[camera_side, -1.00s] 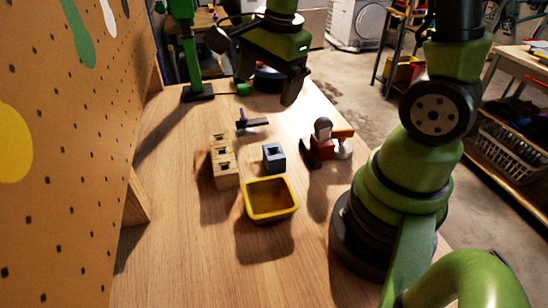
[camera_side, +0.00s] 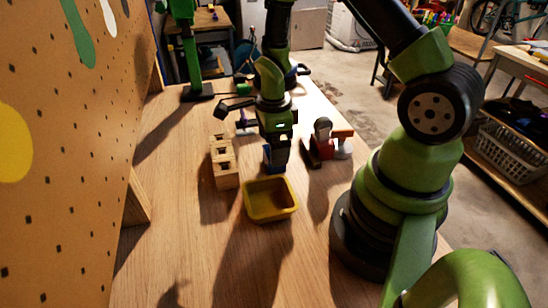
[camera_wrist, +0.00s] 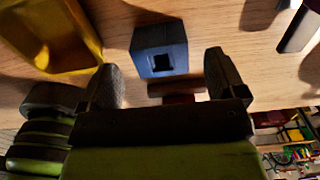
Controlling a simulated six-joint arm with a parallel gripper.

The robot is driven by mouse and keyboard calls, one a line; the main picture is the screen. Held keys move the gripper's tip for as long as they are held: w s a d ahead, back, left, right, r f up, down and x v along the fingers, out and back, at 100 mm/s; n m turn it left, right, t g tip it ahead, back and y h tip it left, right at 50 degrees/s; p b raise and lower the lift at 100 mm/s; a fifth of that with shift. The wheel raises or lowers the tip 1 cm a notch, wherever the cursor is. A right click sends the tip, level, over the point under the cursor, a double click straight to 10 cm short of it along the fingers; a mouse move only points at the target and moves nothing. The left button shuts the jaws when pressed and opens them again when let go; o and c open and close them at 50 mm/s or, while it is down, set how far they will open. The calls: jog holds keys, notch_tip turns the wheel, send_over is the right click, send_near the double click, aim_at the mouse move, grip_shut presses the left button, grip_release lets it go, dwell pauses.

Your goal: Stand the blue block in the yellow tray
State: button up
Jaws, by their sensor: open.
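The blue block (camera_wrist: 160,48) stands on the wooden table with a square hole in its top. In the wrist view it lies ahead of my open gripper (camera_wrist: 163,85), roughly in line with the gap between the two dark fingers and not clasped. In the side view my gripper (camera_side: 275,158) hangs pointing down over the blue block (camera_side: 268,160) and hides most of it. The yellow tray (camera_side: 271,215) sits empty on the table, nearer the side camera than the block. Its wall also shows at the upper left of the wrist view (camera_wrist: 90,35).
A wooden holder with square holes (camera_side: 224,165) stands left of the block. A red and dark item with a round top (camera_side: 322,140) stands to the right. A green stand (camera_side: 192,60) is at the back left. The table's near left is clear.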

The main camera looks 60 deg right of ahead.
aim_at(271, 170)
jog(key=shift+d+f, duration=0.1)
jog(key=shift+f, duration=1.75)
jog(key=c, duration=1)
jog(key=shift+r, duration=0.1)
